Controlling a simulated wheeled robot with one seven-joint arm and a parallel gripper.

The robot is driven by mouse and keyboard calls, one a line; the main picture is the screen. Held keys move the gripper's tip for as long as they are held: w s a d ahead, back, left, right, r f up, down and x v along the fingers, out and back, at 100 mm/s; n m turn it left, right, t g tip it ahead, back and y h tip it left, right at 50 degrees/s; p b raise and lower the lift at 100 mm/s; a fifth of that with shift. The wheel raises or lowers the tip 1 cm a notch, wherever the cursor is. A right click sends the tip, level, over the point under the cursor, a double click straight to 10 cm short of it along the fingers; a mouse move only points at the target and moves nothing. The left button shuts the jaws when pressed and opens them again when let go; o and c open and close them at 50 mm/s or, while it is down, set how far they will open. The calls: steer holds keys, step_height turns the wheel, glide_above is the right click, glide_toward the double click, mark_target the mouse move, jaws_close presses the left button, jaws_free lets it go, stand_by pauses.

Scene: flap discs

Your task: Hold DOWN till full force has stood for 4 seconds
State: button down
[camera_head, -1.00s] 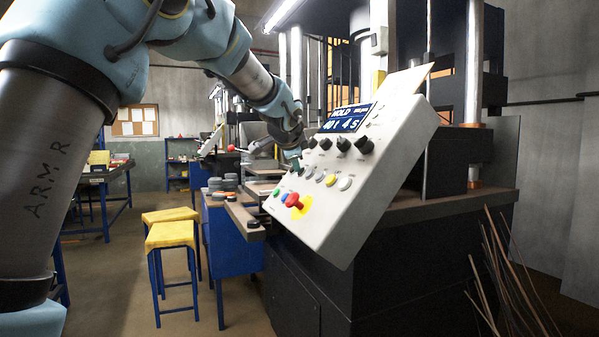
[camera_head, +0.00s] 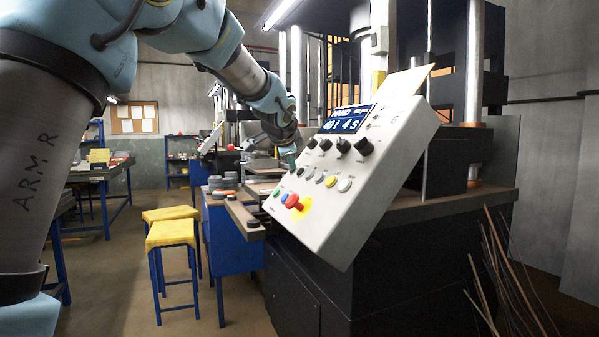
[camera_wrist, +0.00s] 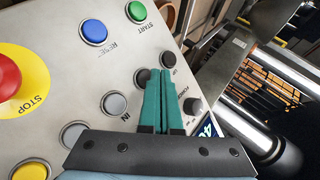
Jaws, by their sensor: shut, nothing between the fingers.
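The white control panel (camera_head: 352,215) carries a blue display (camera_head: 346,119). Its lower line reads 40 t 4 s, and its top word looks like HAND. My gripper (camera_head: 292,164) is shut and empty at the panel's left edge, above the button row. In the wrist view its teal fingertips (camera_wrist: 160,73) lie between two small black buttons, one at the upper right (camera_wrist: 168,59) and one at the left (camera_wrist: 141,77), partly covered by the fingers. They appear raised off the panel. I cannot read which button is DOWN.
A red stop knob (camera_head: 295,202) on a yellow plate, a blue button (camera_wrist: 94,32) and a green button (camera_wrist: 137,11) sit close by. Black knobs (camera_head: 343,145) stand above the button row. Yellow stools (camera_head: 171,233) stand left of the press.

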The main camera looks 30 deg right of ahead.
steer(key=a+r+p, duration=0.3)
steer(key=shift+w+a+r+p, duration=0.1)
steer(key=shift+w+a+p, duration=0.15)
steer(key=shift+a+p, duration=0.15)
steer(key=shift+a, duration=0.1)
stand_by(0.4)
